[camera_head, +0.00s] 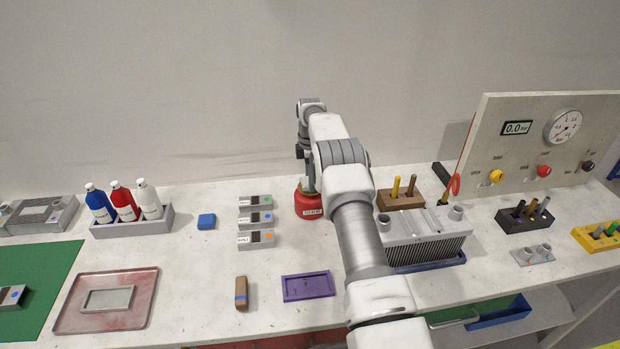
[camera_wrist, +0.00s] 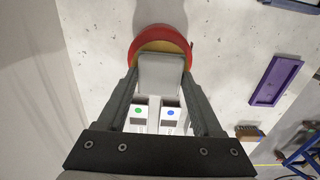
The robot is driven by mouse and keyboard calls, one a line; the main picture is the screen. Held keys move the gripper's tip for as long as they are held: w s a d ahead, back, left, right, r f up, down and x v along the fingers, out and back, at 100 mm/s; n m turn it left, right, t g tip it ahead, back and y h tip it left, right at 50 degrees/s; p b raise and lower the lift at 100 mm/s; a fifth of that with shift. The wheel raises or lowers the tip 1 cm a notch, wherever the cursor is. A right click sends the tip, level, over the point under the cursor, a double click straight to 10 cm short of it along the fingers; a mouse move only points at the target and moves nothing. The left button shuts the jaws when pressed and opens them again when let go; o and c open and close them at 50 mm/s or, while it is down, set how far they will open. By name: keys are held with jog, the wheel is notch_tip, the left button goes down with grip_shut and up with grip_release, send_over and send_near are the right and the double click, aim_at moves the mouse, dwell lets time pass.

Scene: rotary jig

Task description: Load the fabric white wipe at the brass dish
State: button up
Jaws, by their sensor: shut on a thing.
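A red round can (camera_head: 311,206) with a label on its front stands on the table behind my forearm. In the wrist view, the brass dish (camera_wrist: 155,47) shows as a yellowish rim inside the red can top. My gripper (camera_head: 310,187) is right over the can, pointing down. In the wrist view, my gripper is shut on the white wipe (camera_wrist: 160,76), a pale block between the two fingers. The wipe overlaps the dish and hides most of it. I cannot tell whether it touches the dish. The wipe is hidden in the head view.
Small grey labelled boxes (camera_head: 256,218) stand left of the can, with a blue block (camera_head: 207,221) further left. A purple tray (camera_head: 307,287) lies in front. A brown tool holder (camera_head: 400,199) and a finned grey block (camera_head: 428,237) stand to the right.

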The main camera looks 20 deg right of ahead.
jog(key=shift+r+p, duration=1.8)
jog(key=shift+r, duration=1.55)
